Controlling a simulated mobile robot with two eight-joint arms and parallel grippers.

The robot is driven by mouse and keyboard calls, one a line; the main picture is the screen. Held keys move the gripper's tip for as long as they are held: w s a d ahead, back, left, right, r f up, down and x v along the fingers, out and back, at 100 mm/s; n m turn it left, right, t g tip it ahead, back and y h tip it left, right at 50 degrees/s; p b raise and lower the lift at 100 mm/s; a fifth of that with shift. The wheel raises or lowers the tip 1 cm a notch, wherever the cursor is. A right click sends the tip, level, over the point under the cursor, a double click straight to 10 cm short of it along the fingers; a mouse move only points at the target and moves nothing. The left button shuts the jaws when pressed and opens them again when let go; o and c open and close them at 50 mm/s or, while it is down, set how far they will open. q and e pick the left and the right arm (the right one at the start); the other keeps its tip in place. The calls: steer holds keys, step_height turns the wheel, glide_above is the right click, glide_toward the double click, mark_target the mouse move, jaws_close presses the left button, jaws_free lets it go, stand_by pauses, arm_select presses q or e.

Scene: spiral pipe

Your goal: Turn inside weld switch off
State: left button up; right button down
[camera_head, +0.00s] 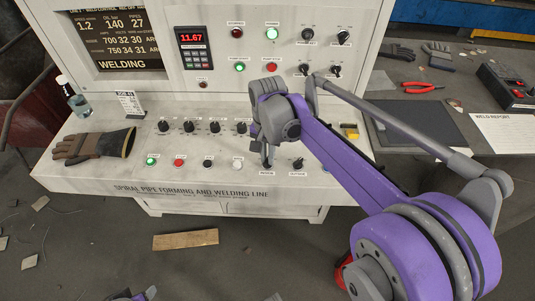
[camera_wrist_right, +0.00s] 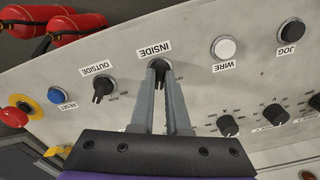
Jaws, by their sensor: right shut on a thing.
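In the head view my right gripper (camera_head: 266,158) points down at the lower panel, just above the INSIDE label. The knob's exact angle cannot be told. The outside switch (camera_head: 298,163) is a similar black knob just to the right; it also shows in the wrist view (camera_wrist_right: 103,88).
The white WIRE button (camera_wrist_right: 224,47) and black JOG button (camera_wrist_right: 291,33) sit on one side, the blue RESET button (camera_wrist_right: 55,95) and red emergency stop (camera_wrist_right: 21,108) on the other. A row of black knobs (camera_head: 214,127) lies behind. A glove (camera_head: 95,144) lies at the panel's left.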

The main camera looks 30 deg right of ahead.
steer(key=n+p, duration=0.1)
steer(key=n, duration=1.2)
steer(key=shift+p, duration=0.3)
stand_by(0.4)
steer(key=c, duration=0.9)
jaws_free()
steer(key=shift+r, duration=0.1)
step_height(320, 180, up, 11)
steer(key=shift+f+p, duration=0.2)
steer(key=shift+p, duration=0.25)
